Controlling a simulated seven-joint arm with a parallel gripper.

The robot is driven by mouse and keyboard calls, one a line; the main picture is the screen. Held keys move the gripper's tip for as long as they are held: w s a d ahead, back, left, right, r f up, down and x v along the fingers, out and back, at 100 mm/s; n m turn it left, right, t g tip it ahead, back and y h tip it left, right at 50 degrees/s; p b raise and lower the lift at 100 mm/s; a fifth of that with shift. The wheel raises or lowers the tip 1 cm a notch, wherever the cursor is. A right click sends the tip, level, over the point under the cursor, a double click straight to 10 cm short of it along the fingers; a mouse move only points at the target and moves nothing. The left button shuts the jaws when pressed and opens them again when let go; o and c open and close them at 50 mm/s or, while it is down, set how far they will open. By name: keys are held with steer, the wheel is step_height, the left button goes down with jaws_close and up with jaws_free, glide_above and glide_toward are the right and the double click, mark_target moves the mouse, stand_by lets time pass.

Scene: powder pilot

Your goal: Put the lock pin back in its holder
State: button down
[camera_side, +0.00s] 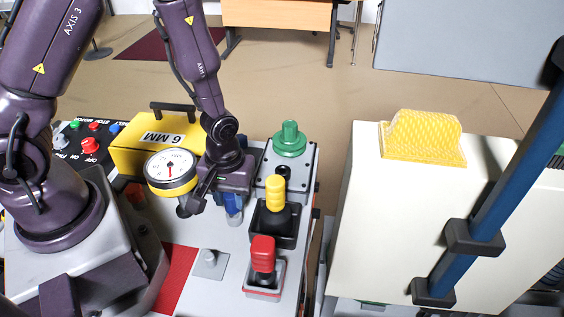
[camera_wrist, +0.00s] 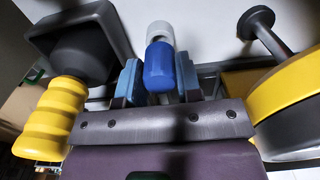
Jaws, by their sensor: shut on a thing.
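My gripper (camera_wrist: 160,82), with blue fingertips, points down over the grey bench panel and is shut on the blue-headed lock pin (camera_wrist: 158,68). In the side view, the blue head (camera_side: 233,199) is partly hidden by my gripper. A pale cylinder (camera_wrist: 160,35) shows just beyond the head in the wrist view and below it in the side view. I cannot tell whether this is the pin's lower part or the holder. A small grey plate with a round stub (camera_side: 210,260) stands nearer the camera, apart from the pin; I cannot tell if it is the holder.
A yellow-rimmed dial gauge (camera_side: 170,168) is close left of my gripper. A yellow-handled lever (camera_side: 275,192) in a black cup is close right. A green knob (camera_side: 289,137), red switch (camera_side: 263,254) and yellow box (camera_side: 150,140) surround the area. A white cabinet (camera_side: 400,220) stands right.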

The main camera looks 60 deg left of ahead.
steer(key=shift+f, duration=0.9)
steer(key=c, duration=0.7)
jaws_free()
steer(key=c, duration=0.3)
steer(key=shift+r, duration=3.55)
